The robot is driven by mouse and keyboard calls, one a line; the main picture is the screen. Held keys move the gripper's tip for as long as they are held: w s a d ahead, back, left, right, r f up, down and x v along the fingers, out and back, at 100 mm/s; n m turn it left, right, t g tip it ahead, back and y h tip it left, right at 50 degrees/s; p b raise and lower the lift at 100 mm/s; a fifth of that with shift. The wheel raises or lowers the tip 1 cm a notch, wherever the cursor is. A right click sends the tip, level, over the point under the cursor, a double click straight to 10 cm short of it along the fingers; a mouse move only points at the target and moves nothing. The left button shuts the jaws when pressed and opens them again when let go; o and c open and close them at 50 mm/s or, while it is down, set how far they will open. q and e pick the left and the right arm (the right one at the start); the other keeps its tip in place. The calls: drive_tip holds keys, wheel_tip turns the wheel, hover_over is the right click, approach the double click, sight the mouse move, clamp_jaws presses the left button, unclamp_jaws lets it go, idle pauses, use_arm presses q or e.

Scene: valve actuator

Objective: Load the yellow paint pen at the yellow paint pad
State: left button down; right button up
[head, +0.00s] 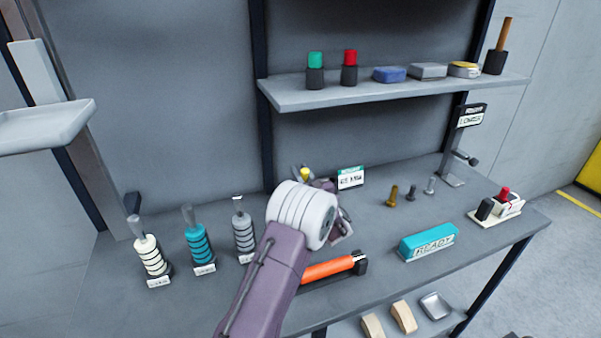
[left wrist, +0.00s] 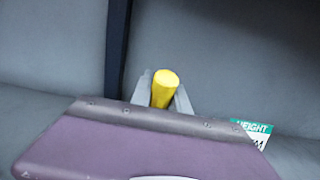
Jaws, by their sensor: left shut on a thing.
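The yellow paint pen (head: 304,174) shows as a small yellow end beyond my left wrist in the head view. In the left wrist view the yellow pen (left wrist: 165,86) stands between the two grey fingers of my left gripper (left wrist: 163,98), which is shut on it. My left gripper (head: 303,176) is above the bench, mostly hidden behind my own wrist, so the pen's lower part is hidden. A low block with a yellow top (head: 464,69) lies on the shelf at the right; I cannot tell whether it is the yellow paint pad. My right gripper is out of view.
The shelf (head: 300,97) also holds green and red-topped holders, a blue block (head: 389,74) and a grey block. Ringed white, teal and grey tools stand on the bench left. A height sign (head: 350,178), bolts (head: 411,193), an orange-handled tool (head: 328,269) and a teal block (head: 428,243) are right.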

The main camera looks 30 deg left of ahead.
use_arm(q)
wheel_tip(320, 180, up, 7)
drive_tip(key=p, duration=0.4)
drive_tip(key=shift+f, duration=0.1)
idle(0.7)
